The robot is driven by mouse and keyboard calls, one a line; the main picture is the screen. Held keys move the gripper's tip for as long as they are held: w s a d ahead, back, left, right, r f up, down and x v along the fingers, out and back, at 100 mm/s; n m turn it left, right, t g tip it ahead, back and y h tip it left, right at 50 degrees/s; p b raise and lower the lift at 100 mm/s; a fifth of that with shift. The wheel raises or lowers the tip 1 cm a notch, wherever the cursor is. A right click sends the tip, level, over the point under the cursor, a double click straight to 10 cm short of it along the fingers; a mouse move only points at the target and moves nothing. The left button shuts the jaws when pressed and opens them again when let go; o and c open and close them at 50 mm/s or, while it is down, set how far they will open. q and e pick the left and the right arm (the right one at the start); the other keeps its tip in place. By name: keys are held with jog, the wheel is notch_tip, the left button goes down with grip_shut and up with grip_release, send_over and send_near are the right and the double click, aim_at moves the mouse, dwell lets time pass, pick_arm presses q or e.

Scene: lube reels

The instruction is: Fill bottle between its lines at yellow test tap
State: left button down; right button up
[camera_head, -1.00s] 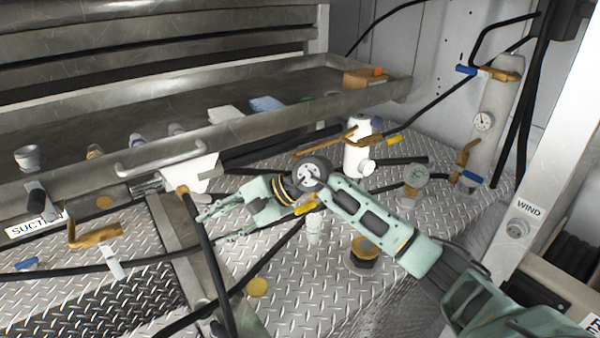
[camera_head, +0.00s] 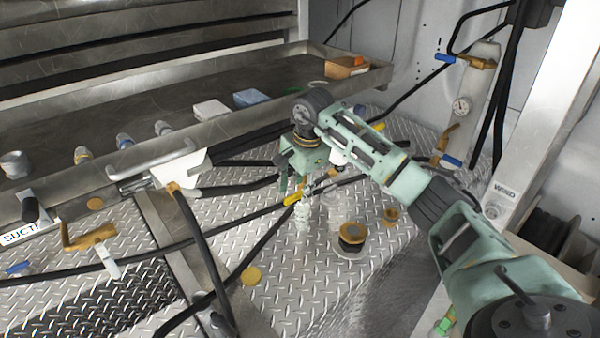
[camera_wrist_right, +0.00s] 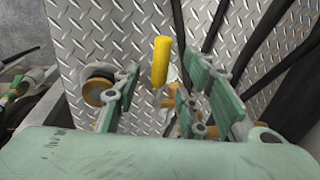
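The yellow tap handle (camera_head: 294,198) is just below my right gripper (camera_head: 292,183) in the head view. In the right wrist view the yellow handle (camera_wrist_right: 161,60) shows in the gap between the spread fingers of my right gripper (camera_wrist_right: 165,88). Those fingers are open, and I see no clear contact with the handle. A pale, clear vessel (camera_head: 302,217), which looks like the bottle, is upright below the handle. Its lines and liquid level are too small to read. My left gripper is not in view.
An amber and black capped fitting (camera_head: 352,236) stands right of the vessel. A yellow disc (camera_head: 251,277) lies on the tread plate. Black hoses (camera_head: 200,250) cross the plate. The steel tray's rim (camera_head: 230,128) runs behind my gripper. Bare plate lies in front (camera_head: 300,295).

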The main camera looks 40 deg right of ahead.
jog(key=shift+w+a+f, duration=0.1)
jog(key=shift+f, duration=0.6)
jog(key=shift+c, duration=0.5)
grip_shut()
